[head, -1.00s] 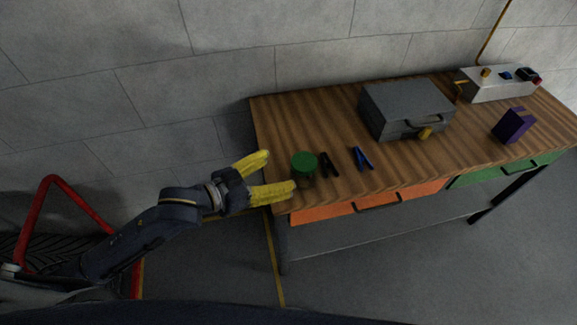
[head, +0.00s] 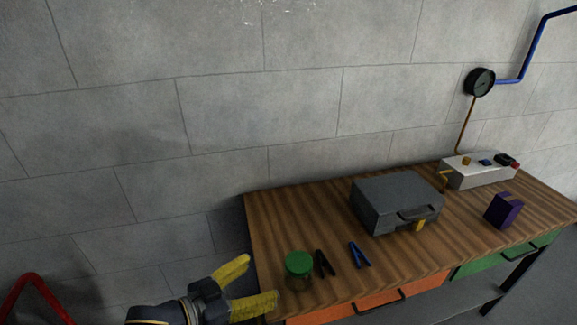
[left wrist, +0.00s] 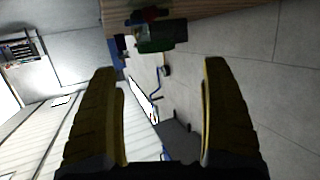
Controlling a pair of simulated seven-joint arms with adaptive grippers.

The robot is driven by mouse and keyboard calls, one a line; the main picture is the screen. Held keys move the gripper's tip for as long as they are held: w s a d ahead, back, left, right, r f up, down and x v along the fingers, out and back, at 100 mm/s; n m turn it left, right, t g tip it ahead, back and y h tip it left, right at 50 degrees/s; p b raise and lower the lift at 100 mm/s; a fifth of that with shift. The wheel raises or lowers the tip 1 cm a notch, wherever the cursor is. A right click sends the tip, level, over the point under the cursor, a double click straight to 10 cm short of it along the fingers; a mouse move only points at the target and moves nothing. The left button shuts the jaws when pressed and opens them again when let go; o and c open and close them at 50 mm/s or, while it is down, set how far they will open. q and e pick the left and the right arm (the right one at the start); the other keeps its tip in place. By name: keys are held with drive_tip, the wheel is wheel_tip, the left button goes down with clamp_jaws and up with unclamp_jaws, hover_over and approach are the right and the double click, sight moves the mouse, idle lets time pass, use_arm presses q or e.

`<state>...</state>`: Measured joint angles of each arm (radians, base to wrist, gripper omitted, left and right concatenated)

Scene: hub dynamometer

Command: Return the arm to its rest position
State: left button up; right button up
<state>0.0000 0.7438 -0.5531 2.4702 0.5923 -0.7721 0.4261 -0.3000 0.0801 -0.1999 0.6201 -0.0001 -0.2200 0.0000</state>
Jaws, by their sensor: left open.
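My left gripper (head: 243,287) has yellow fingers. It is open and empty at the left front corner of the wooden workbench (head: 330,285) in the head view. A jar with a green lid (head: 299,264) stands on the bench just right of the fingers, apart from them. In the left wrist view the two fingers (left wrist: 163,115) are spread wide with nothing between them. A dark green object (left wrist: 160,36) shows beyond them near the bench. My right gripper is not in view.
A black clamp (head: 324,263) and a blue clamp (head: 359,255) lie right of the jar. A grey case (head: 395,200), a purple block (head: 503,210) and a control box (head: 478,171) stand farther right. A red rail (head: 36,290) is at lower left. A gauge (head: 479,82) hangs on the wall.

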use_arm(q)
drive_tip(key=s+a+f+n+g+y, duration=0.1)
drive_tip(key=s+a+f+g+y, duration=0.1)
drive_tip(key=s+a+f+y, duration=0.65)
drive_tip(key=s+a+f+n+g+y, duration=0.1)
drive_tip(key=s+a+f+y, duration=0.4)
drive_tip(key=a+f+y, duration=0.5)
drive_tip(key=s+d+f+g+h, duration=0.1)
drive_tip(key=f+h, duration=0.1)
drive_tip(key=f, duration=0.9)
drive_tip(key=s+d+f+n+g+h, duration=0.1)
drive_tip(key=s+d+f+h, duration=0.1)
drive_tip(key=f, duration=0.8)
drive_tip(key=s+d+f+g+h, duration=0.1)
drive_tip(key=f+h, duration=0.2)
drive_tip(key=f, duration=0.8)
drive_tip(key=s+f+n+g, duration=0.2)
drive_tip(key=s+f, duration=1.6)
drive_tip(key=s, duration=0.2)
drive_tip(key=shift+f+n+g+h, duration=0.2)
drive_tip(key=shift+n+g+h, duration=0.2)
drive_tip(key=shift+h, duration=0.05)
drive_tip(key=shift+a, duration=0.1)
